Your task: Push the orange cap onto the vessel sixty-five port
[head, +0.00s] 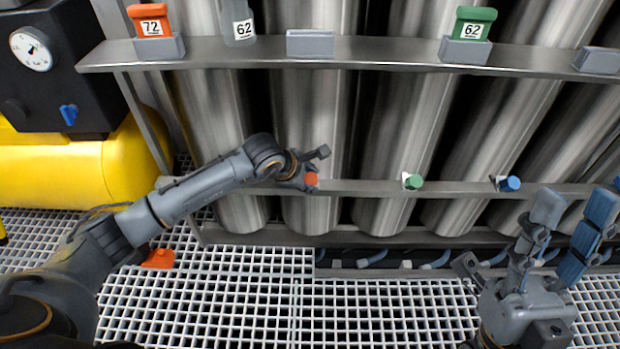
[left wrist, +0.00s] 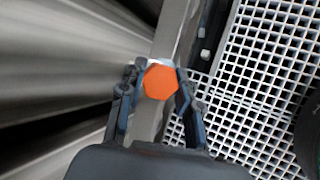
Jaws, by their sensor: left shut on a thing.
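The orange cap (head: 311,179) is at the lower horizontal rail, in front of a steel vessel (head: 305,110). My left gripper (head: 305,171) is shut on it. In the left wrist view, the hexagonal cap face (left wrist: 161,82) sits between both fingers, in front of the rail. A pale rim shows behind the cap; whether the cap is seated on a port cannot be told. No label reading sixty-five is legible. My right gripper (head: 566,232) is open and empty above the grating at the lower right, its fingers pointing up.
A green cap (head: 413,181) and a blue cap (head: 509,184) sit along the lower rail (head: 365,187). The upper shelf (head: 390,50) carries tagged blocks. An orange piece (head: 159,259) lies on the grating (head: 230,300). A yellow tank (head: 75,170) stands left.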

